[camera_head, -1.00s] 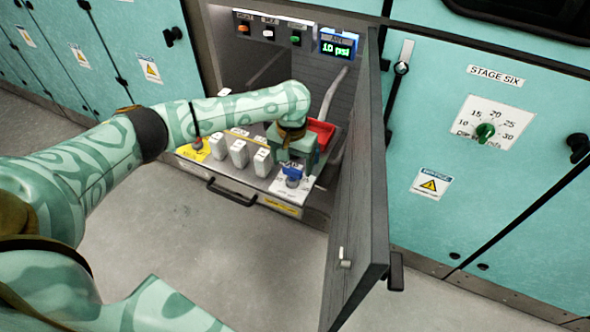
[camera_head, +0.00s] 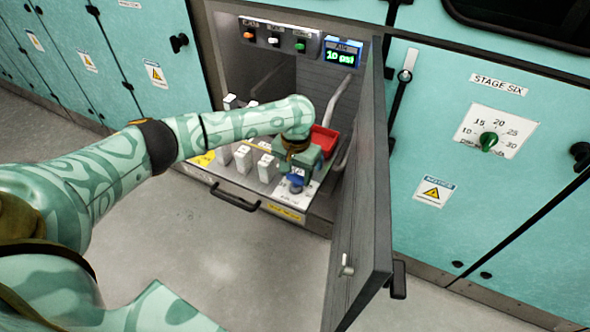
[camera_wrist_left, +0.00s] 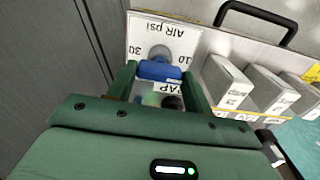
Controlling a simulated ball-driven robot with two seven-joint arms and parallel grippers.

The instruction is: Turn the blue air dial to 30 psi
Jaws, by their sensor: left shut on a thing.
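The blue air dial (camera_head: 296,181) is a knob on a white plate on the pulled-out drawer; it also shows in the left wrist view (camera_wrist_left: 158,70). The plate (camera_wrist_left: 142,36) reads AIR psi, with 30 and 10 on opposite sides. My left gripper (camera_wrist_left: 160,76) is shut on the blue dial, one green finger on each side of it. In the head view the gripper (camera_head: 297,170) partly covers the dial. The display (camera_head: 341,56) reads 10 psi. My right gripper is not in view.
White modules (camera_head: 243,158) stand in a row left of the dial, and a red bin (camera_head: 324,139) sits behind it. The open grey cabinet door (camera_head: 364,190) stands close on the right. A green dial (camera_head: 489,140) is on the STAGE SIX panel. The drawer handle (camera_head: 234,200) faces front.

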